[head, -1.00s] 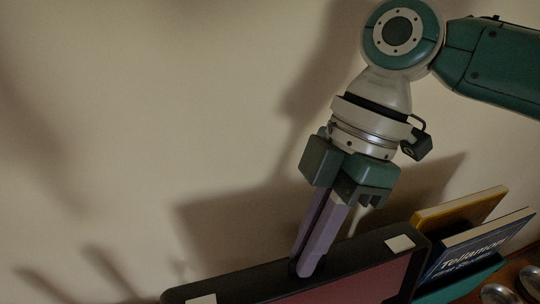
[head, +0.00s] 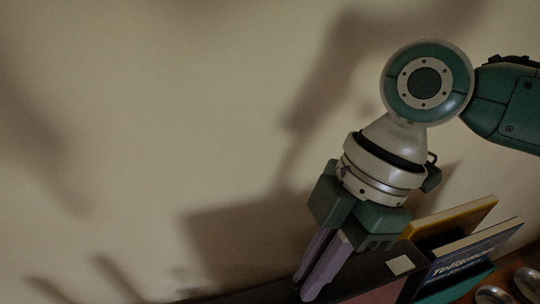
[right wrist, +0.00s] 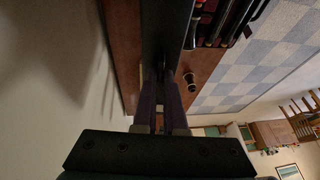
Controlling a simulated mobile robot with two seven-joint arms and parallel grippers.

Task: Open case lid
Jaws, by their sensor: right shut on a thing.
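The case lid (head: 388,287) is a dark-edged panel with a dull red face and a pale square patch near its right corner. It stands raised at the bottom of the head view, and its lower part is cut off by the frame. My right gripper (head: 308,290) points down with its purple fingers shut on the lid's dark top edge. In the right wrist view the lid (right wrist: 161,35) is a dark strip running up from between the fingers (right wrist: 162,95). My left gripper is not in view.
Books, one yellow (head: 455,217) and one dark blue (head: 470,255), stand just right of the lid. Round metal dishes (head: 492,294) sit on the wooden top at far right. A bare wall (head: 150,120) lies behind. A checkered floor (right wrist: 245,75) shows below in the wrist view.

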